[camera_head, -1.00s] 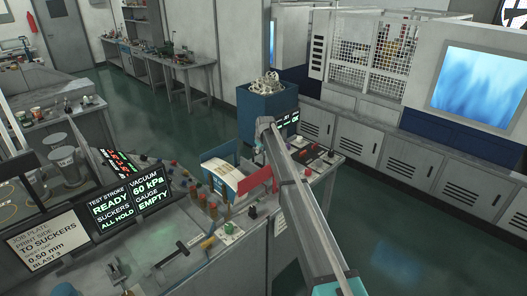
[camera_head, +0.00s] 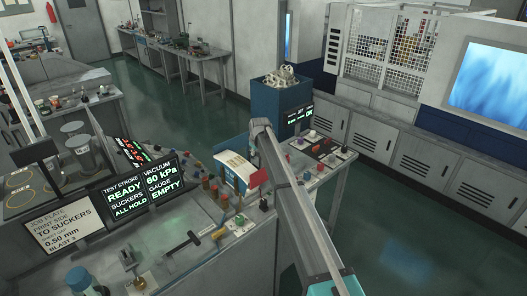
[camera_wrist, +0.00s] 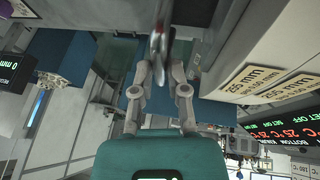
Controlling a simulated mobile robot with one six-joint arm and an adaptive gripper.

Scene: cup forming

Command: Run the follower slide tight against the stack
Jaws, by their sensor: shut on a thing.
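The stack (camera_head: 236,165) shows in the head view as a white curved bundle within blue side plates on the bench. A red plate (camera_head: 258,178), which looks like the follower slide, stands just to its right, partly hidden behind my arm. The exact gap between them cannot be told. In the wrist view my gripper (camera_wrist: 160,62) is shut on a narrow shiny grey piece (camera_wrist: 157,45), apparently the follower's handle. In the head view my fingertips are hidden behind my arm.
A blue bin (camera_head: 279,103) with pale pieces stands behind the stack. A control panel (camera_head: 320,152) with knobs lies to its right. Several colored knobs and bottles stand left of the stack. A black-handled tool (camera_head: 182,243) lies on the front bench.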

